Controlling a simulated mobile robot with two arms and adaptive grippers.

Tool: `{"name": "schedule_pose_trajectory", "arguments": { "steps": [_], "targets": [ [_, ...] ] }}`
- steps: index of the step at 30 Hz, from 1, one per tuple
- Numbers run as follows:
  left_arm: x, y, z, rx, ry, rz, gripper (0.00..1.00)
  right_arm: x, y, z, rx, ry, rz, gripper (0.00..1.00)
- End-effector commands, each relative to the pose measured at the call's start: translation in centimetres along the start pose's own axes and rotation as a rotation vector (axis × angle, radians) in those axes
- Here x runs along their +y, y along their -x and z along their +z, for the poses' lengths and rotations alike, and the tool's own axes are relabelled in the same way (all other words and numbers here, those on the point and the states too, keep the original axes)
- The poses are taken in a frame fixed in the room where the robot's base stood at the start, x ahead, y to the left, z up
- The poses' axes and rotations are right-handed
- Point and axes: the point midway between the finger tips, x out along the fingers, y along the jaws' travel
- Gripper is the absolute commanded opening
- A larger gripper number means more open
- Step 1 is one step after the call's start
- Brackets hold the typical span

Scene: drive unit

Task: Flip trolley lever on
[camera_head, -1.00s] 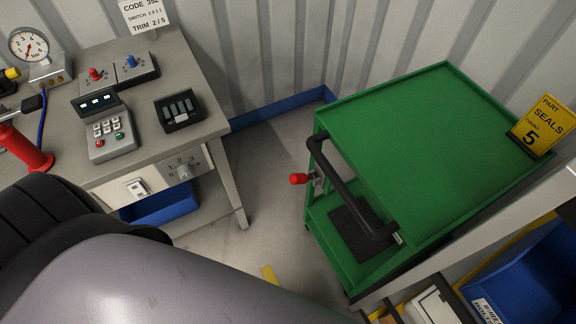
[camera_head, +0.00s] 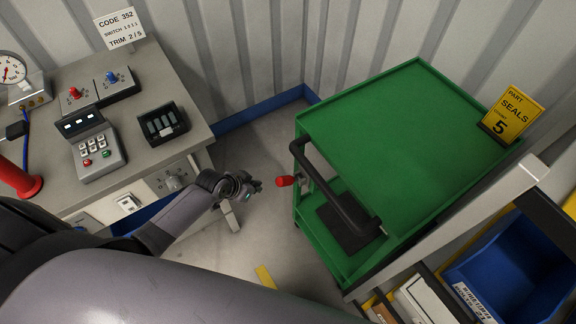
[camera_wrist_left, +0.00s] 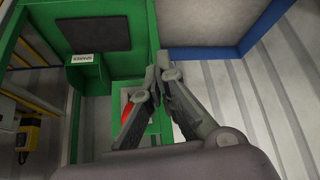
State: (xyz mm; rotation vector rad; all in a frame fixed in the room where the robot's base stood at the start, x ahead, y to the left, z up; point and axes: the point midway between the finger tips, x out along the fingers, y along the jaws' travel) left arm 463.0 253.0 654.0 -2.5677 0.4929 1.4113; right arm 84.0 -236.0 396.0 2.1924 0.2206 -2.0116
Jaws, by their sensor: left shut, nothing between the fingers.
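The green trolley (camera_head: 400,140) stands right of centre in the head view, with a black push handle on its near left side. Its lever with a red knob (camera_head: 285,181) sticks out to the left of the trolley frame. My left gripper (camera_head: 256,185) is shut and empty, a small gap left of the red knob. In the left wrist view the gripper's fingers (camera_wrist_left: 157,72) are together, and the red knob (camera_wrist_left: 127,110) shows just left of them, partly hidden by a finger. My right gripper is not in view.
A grey workbench (camera_head: 170,80) with a keypad box (camera_head: 97,150) and switch boxes stands at the left. A rack with a blue bin (camera_head: 520,270) is at the lower right. Bare floor lies between bench and trolley.

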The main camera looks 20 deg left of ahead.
Motion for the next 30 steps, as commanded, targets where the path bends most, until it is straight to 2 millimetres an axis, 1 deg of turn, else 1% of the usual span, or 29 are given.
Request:
{"name": "schedule_pose_trajectory", "arguments": {
  "steps": [1,3,6,9,13,23,26,30],
  "targets": [
    [0.5,2.7,-4.0,0.043,-0.050,0.031,0.00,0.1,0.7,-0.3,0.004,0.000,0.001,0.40],
    [1.6,5.6,-7.5,0.082,-0.106,0.074,0.00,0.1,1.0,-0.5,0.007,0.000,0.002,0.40],
    [3.2,8.8,-10.8,0.118,-0.175,0.124,0.00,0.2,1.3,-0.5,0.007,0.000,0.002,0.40],
    [4.2,10.6,-12.3,0.136,-0.220,0.154,0.00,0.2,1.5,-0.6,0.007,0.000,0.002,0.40],
    [4.8,11.4,-12.9,0.143,-0.239,0.168,0.00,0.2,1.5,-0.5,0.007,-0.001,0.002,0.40],
    [4.8,11.2,-12.9,0.144,-0.237,0.167,0.00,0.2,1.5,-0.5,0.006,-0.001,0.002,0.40],
    [4.9,10.4,-13.0,0.144,-0.236,0.167,0.00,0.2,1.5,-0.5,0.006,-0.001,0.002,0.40],
    [5.3,8.3,-13.4,0.145,-0.233,0.168,0.00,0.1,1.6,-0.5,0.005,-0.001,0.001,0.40]
  ]
}}
